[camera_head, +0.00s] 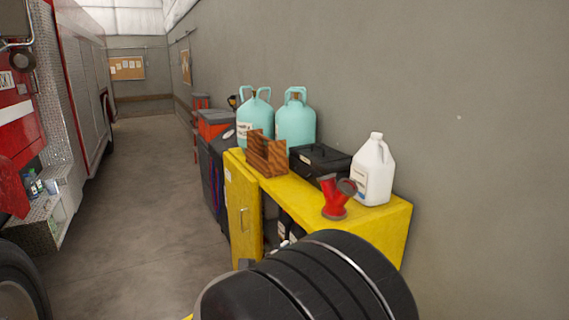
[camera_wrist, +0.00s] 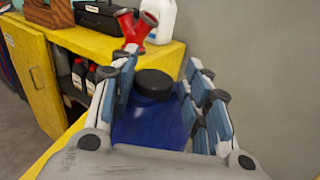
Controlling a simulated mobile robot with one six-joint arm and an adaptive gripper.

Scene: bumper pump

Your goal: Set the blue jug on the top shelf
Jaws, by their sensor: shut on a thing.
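The blue jug (camera_wrist: 150,125) with a black cap (camera_wrist: 153,84) is between the fingers of my gripper (camera_wrist: 166,75) in the wrist view. My gripper is shut on it, and the palm hides the jug's lower part. The jug is in front of the yellow cabinet (camera_head: 385,228), which also shows in the wrist view (camera_wrist: 168,62). The cabinet's top surface and an inner shelf space below it are visible. In the head view my dark arm covers the bottom middle and hides the gripper and jug.
On the cabinet top stand a red Y-shaped fitting (camera_head: 336,198), a white jug (camera_head: 373,172), a black case (camera_head: 318,163), a wooden caddy (camera_head: 266,155) and teal tanks (camera_head: 295,125). The cabinet door (camera_head: 242,210) is open. Dark bottles (camera_wrist: 78,75) stand inside. Free floor lies left.

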